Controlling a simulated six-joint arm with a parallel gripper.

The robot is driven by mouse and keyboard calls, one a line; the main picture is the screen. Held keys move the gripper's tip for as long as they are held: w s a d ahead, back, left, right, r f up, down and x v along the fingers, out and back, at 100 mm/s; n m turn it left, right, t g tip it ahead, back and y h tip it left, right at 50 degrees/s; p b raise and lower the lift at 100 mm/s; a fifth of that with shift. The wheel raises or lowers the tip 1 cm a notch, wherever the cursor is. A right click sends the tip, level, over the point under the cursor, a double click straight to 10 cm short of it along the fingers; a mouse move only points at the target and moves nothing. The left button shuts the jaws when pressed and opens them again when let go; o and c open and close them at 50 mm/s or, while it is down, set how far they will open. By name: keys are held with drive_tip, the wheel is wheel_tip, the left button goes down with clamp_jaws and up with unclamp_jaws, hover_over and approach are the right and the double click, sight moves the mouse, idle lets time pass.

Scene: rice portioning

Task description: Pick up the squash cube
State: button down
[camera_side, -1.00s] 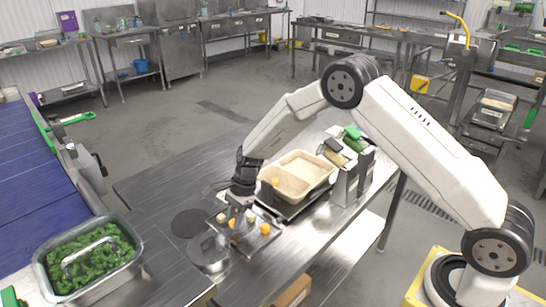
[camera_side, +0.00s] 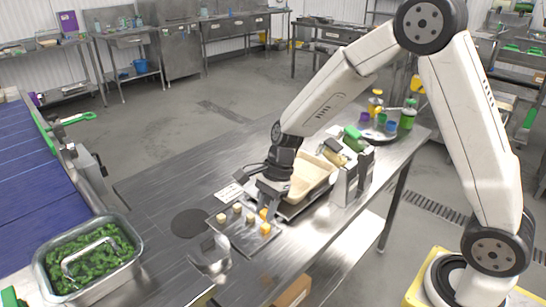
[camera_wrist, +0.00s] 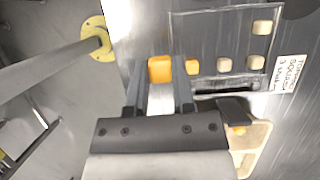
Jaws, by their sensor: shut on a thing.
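My gripper (camera_side: 266,203) is shut on an orange squash cube (camera_wrist: 160,69), which sits between the fingertips in the wrist view. In the side view this cube (camera_side: 263,213) shows just under the fingers and seems held above the tray. The steel tray (camera_side: 241,243) lies below. A second orange cube (camera_wrist: 192,67) is on the tray, close beside the held one in the wrist view. Several paler cubes lie farther along it, among them one (camera_wrist: 224,65) in the same row and one (camera_wrist: 262,28) near the tray's corner.
A cream bin (camera_side: 318,180) stands just behind my gripper. Right of it is a steel holder (camera_side: 350,185) with green-topped items. A round steel vessel (camera_side: 208,258) stands in front of the tray, and a dark disc (camera_side: 189,223) lies left of it.

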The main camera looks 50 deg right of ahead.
drive_tip(key=shift+s+d+r, duration=0.1)
drive_tip(key=shift+s+r, duration=0.25)
drive_tip(key=shift+s, duration=0.5)
drive_tip(key=shift+s+d+r, duration=0.1)
drive_tip(key=shift+s+r, duration=0.25)
drive_tip(key=shift+s, duration=0.45)
drive_tip(key=shift+d, duration=0.1)
drive_tip(key=s+d+r+m+t, duration=0.1)
drive_tip(key=d+m, duration=0.1)
drive_tip(key=d, duration=0.6)
drive_tip(key=s+d+r+m, duration=0.1)
drive_tip(key=d+m, duration=0.1)
drive_tip(key=d, duration=0.6)
drive_tip(key=shift+s+m+t, duration=0.25)
drive_tip(key=shift+m+t, duration=0.05)
drive_tip(key=shift+t, duration=0.1)
